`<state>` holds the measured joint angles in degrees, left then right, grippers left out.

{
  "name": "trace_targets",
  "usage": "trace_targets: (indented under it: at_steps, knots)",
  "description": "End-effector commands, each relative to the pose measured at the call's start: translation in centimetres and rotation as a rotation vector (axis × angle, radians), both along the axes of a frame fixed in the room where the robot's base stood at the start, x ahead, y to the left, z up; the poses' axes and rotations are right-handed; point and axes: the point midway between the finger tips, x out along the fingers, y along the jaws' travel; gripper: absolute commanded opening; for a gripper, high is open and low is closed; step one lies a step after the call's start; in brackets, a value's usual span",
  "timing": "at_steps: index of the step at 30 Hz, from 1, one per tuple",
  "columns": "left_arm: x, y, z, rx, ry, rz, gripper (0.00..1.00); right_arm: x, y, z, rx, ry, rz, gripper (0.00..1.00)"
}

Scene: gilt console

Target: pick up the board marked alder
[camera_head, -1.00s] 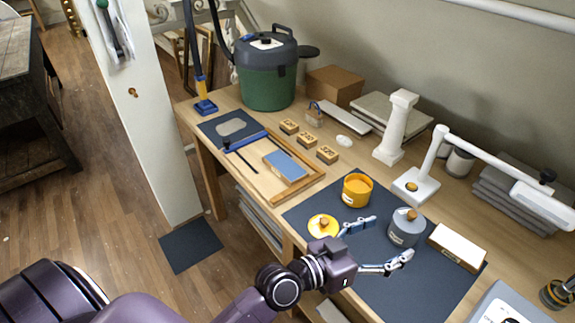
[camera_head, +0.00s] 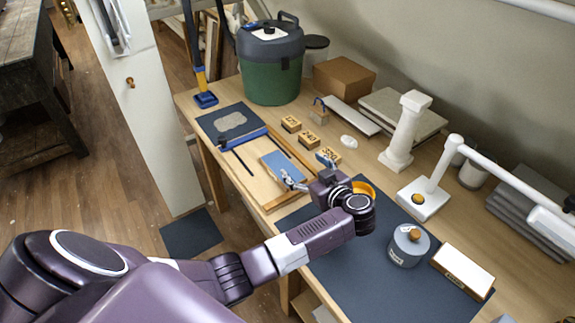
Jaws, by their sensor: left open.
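I cannot read the word alder on anything here. A white-topped block with a wooden front edge (camera_head: 462,277) lies at the right edge of the dark mat; small marks on its front are too small to read. A blue-topped flat block (camera_head: 282,169) lies in the wooden tray (camera_head: 284,203). My left gripper (camera_head: 308,172) is open above the tray's right end, one finger close to the blue-topped block, the other towards the small marked blocks. I cannot tell if it touches anything. My right gripper is not in view.
Small marked wooden blocks (camera_head: 309,140) stand in a row behind the tray. An orange jar (camera_head: 364,188) is partly hidden by my left wrist. A grey lidded pot (camera_head: 408,247) stands on the dark mat (camera_head: 370,285). A white column (camera_head: 405,132) and lamp base (camera_head: 423,199) stand behind.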

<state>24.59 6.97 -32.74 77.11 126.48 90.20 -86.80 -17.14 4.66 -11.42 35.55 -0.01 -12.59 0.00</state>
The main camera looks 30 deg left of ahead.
Motion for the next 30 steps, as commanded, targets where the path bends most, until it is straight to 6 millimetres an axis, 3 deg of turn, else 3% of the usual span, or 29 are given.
trace_targets:
  at_steps: [3, 7, 24, 30]
  knots:
    - [-1.6, 0.7, -1.1, -0.008, 0.11, 0.074, 0.75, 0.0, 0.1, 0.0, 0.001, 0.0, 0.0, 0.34]
    - [-2.2, 1.3, -1.7, -0.01, 0.158, 0.104, 0.75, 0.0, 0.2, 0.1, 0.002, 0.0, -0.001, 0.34]
    - [-0.3, 7.4, -4.6, -0.01, 0.156, 0.104, 0.75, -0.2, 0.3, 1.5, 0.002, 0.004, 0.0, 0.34]
    - [-0.1, 7.7, -4.9, -0.014, 0.155, 0.102, 0.75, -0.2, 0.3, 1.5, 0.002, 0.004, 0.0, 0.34]
